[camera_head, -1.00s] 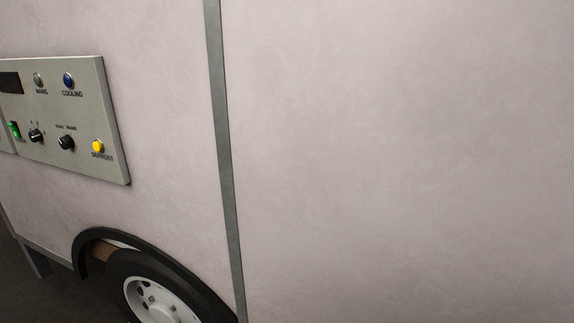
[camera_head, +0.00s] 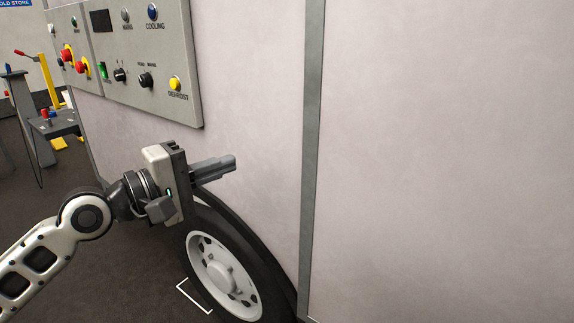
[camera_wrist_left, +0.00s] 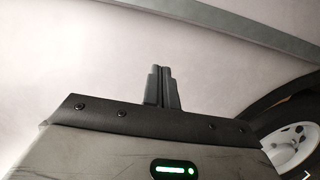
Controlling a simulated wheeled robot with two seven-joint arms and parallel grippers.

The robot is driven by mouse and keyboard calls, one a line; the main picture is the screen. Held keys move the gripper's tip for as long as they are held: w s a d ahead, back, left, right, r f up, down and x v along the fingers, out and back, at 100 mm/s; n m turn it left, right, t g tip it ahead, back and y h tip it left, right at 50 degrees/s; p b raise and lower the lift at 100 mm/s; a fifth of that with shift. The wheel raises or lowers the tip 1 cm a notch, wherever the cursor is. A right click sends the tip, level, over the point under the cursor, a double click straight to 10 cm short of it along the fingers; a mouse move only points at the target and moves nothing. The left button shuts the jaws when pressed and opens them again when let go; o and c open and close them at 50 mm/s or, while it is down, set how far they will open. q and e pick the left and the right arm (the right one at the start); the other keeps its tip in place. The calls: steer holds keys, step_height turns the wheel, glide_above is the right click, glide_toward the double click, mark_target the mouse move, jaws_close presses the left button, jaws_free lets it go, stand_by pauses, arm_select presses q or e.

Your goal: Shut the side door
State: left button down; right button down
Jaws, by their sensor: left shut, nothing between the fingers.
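A large pale panel (camera_head: 450,160) fills the right of the head view, beyond a grey upright strip (camera_head: 312,150). I cannot tell whether this panel is the side door or fixed wall; no handle, hinge or open gap shows. My left gripper (camera_head: 234,163) is shut and empty, in front of the pale wall (camera_head: 255,90) left of the strip, above the wheel. In the left wrist view its fingers (camera_wrist_left: 160,70) are together and point at the pale surface, with the strip (camera_wrist_left: 245,30) crossing above. Whether they touch it is unclear. My right gripper is not in view.
A control panel (camera_head: 150,100) with knobs and buttons juts from the wall above my left gripper. A wheel (camera_head: 225,270) with a black arch is below it. A grey stand (camera_head: 50,125) and a yellow post (camera_head: 48,80) stand at far left. Dark floor (camera_head: 120,275) lies clear nearby.

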arm_select(q)
steer(key=w+d+p, duration=0.2)
steer(key=w+d, duration=0.2)
steer(key=d, duration=0.6)
steer(key=shift+d, duration=0.4)
steer(key=shift+r+p, duration=0.1)
steer(key=shift+p, duration=0.2)
